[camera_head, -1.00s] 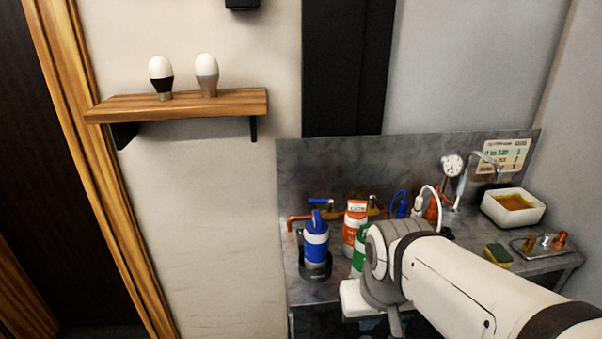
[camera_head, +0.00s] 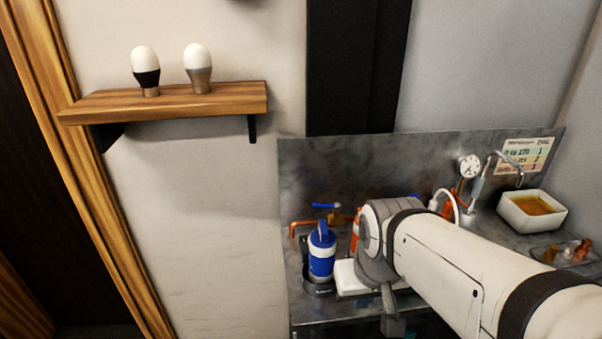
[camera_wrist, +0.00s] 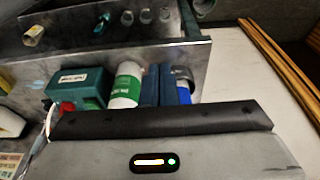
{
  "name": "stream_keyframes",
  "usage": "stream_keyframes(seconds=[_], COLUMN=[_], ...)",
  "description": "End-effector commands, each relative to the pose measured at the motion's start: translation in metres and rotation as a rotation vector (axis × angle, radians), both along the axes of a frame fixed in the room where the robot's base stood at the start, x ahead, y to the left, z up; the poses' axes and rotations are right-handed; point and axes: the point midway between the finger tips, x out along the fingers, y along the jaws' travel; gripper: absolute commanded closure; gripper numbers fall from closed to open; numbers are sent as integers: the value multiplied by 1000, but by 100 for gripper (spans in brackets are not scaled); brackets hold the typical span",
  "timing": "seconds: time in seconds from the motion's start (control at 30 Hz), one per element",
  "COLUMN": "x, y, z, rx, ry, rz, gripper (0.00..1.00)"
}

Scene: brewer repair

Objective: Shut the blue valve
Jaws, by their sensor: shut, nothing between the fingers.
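The blue valve (camera_head: 325,206) shows in the head view as a small blue lever on the copper pipe at the back left of the metal bench, above and behind a blue-and-white bottle. Its lever looks roughly level. My arm reaches in from the lower right, its wrist to the right of the valve and bottle. My gripper is hidden behind the wrist in the head view. In the wrist view my gripper (camera_wrist: 159,69) shows as two dark blue fingers side by side, shut and empty. I cannot make out the blue valve surely in the wrist view.
The blue-and-white bottle (camera_head: 321,255) stands in a dark holder near my wrist. A green-and-white bottle (camera_wrist: 127,85) and a green box (camera_wrist: 76,88) show beside the fingers. A white basin (camera_head: 532,211) and gauge (camera_head: 469,166) are at the right. A wooden shelf (camera_head: 200,101) juts from the wall.

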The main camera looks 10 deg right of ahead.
Motion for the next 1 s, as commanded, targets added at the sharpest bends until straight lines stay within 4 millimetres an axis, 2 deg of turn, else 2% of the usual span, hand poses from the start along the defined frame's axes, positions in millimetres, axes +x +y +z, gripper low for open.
stream_keyframes(seconds=[0.07, 0.17, 0.27, 0.4, 0.6, 0.7, 0.83, 1.0], x=[14, 47, 95, 172, 270, 306, 334, 347], y=[0, 5, 6, 6, 7, 8, 8, 8], z=[8, 24, 41, 56, 55, 49, 42, 37], rx=[1, 1, 2, 3, 4, 4, 5, 5], ry=[-1, -6, -15, -31, -54, -63, -73, -77], rz=[1, 12, 14, 19, 24, 26, 28, 29], gripper=[100, 100, 100, 100, 100, 100, 100, 100])
